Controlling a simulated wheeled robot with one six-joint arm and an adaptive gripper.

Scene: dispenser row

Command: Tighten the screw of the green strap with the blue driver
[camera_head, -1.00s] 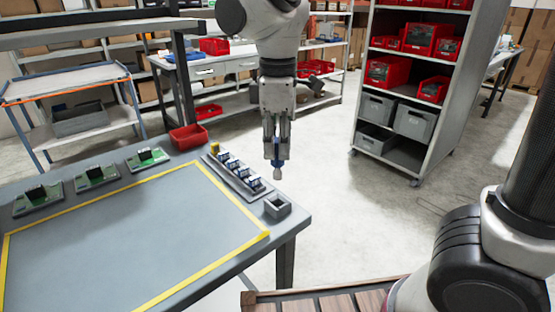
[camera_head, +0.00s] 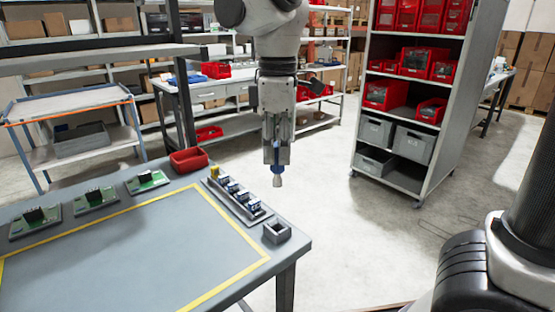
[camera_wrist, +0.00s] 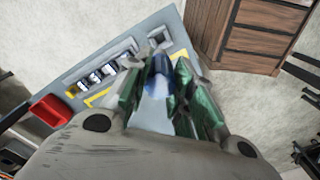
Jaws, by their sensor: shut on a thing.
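My gripper (camera_head: 277,150) is in the air beyond the table's right end in the head view. It is shut on the blue driver (camera_head: 277,168), which hangs upright with a pale tip downward. In the wrist view the driver's blue part (camera_wrist: 160,66) shows between the fingers. Three green boards with black blocks, a left one (camera_head: 35,222), a middle one (camera_head: 96,200) and a right one (camera_head: 147,181), stand along the table's far side. No green strap or screw can be made out at this size.
The grey table (camera_head: 130,262) has a yellow-taped area that is empty. A rail (camera_head: 246,212) with several small blue, white and yellow pieces stands at its right, with a small grey box (camera_head: 277,232) and a red bin (camera_head: 189,161). A shelf unit (camera_head: 400,120) stands right; floor between is clear.

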